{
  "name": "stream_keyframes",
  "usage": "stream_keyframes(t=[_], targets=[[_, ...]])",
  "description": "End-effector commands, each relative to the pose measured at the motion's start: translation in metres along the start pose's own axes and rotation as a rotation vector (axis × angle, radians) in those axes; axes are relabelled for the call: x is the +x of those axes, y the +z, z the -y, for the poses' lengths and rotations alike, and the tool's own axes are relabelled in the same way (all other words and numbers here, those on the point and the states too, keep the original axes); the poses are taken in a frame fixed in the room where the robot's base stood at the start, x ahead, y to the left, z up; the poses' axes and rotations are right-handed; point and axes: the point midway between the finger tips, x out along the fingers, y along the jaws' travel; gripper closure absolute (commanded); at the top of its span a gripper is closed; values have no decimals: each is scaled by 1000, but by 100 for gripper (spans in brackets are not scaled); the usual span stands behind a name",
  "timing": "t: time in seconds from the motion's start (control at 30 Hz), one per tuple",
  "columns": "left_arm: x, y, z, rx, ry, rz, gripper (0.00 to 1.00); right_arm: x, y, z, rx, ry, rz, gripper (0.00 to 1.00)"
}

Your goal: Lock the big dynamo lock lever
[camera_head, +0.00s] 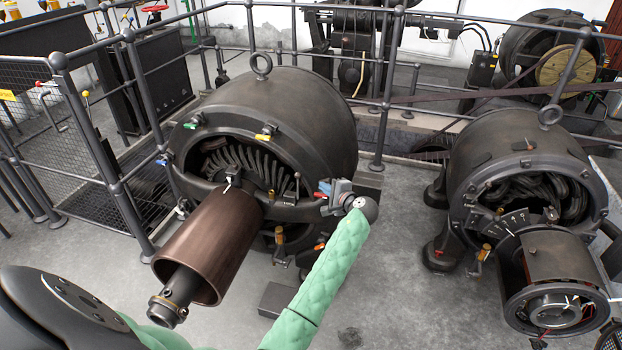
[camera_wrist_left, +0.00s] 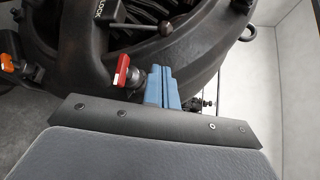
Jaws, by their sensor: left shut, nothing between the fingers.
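The big dynamo (camera_head: 285,105) stands left of centre in the head view, with its open ring-shaped front toward me. A thin dark lever with a round knob, which looks like the lock lever (camera_head: 297,177), is at the right side of its opening. In the left wrist view the lever (camera_wrist_left: 140,27) lies roughly level beside the raised word LOCK, its knob to the right. My left gripper (camera_head: 326,188) is at the right of the dynamo's front rim. Its blue fingers (camera_wrist_left: 163,86) are shut and empty, below the knob and apart from it.
A red-handled part (camera_wrist_left: 122,70) sits just left of my fingers in the wrist view. A brown cylinder (camera_head: 210,243) juts from the dynamo's front. A smaller dynamo (camera_head: 520,150) stands to the right. Railings (camera_head: 130,110) run left and behind. The floor between the dynamos is mostly clear.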

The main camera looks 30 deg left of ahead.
Motion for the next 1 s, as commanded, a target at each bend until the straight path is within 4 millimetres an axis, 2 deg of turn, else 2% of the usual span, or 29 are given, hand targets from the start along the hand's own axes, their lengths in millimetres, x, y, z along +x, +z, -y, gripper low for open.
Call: stream_keyframes(t=[0.2,0.33,0.8,1.0], targets=[[1,0,0,-2,0,0,100,0,0,0,0,0,1,64],[9,0,1,-1,0,1,100,-3,-2,1,0,-1,4,64],[79,0,1,-2,0,1,100,-26,-14,7,-2,-5,31,64],[96,0,1,-2,1,0,100,-33,-18,8,-3,-6,38,64]])
